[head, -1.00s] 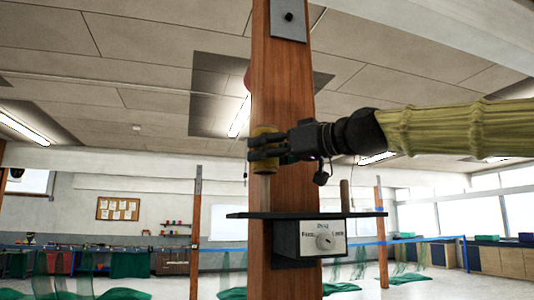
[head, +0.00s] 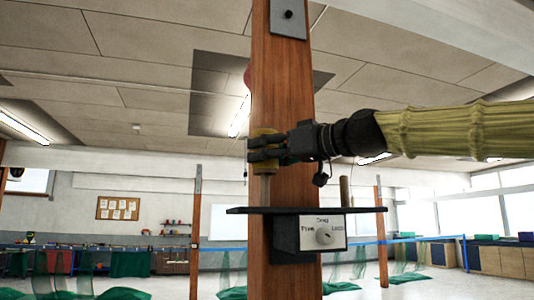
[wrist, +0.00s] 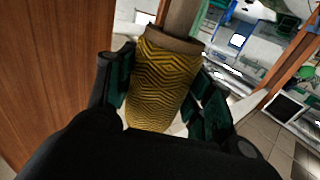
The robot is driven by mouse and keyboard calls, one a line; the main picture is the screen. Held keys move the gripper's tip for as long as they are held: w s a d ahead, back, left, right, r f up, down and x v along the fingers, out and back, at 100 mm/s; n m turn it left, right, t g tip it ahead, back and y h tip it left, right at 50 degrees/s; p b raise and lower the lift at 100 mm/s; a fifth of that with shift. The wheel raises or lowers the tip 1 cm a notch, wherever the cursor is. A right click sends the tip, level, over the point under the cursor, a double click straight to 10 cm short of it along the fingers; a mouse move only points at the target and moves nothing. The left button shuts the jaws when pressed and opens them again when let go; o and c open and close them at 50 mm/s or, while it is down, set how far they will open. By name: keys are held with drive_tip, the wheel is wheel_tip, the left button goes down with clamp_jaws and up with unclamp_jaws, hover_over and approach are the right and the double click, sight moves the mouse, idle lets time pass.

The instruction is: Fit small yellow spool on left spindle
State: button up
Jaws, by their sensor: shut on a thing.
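The small yellow spool (head: 265,147) is upright in my gripper (head: 268,148), in front of the wooden post. My gripper is shut on its sides. The left spindle (head: 265,190), a pale wooden rod, rises from the dark shelf straight below the spool. Its top meets the spool's lower end; how far it reaches inside is hidden. In the wrist view the yellow patterned spool (wrist: 160,80) sits between dark green finger pads, with a wooden rod (wrist: 182,16) at its brown end. The spool is clear of the shelf.
The dark shelf (head: 305,210) is on the wooden post (head: 282,90). A shorter right spindle (head: 345,190) stands on it. Green nets hang farther back.

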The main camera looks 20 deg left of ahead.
sight(267, 184)
drive_tip(key=shift+f+b, duration=2.75)
drive_tip(key=shift+f, duration=0.7)
idle(0.7)
drive_tip(key=o, duration=1.2)
drive_tip(key=shift+c, duration=0.2)
drive_tip(key=v, duration=1.2)
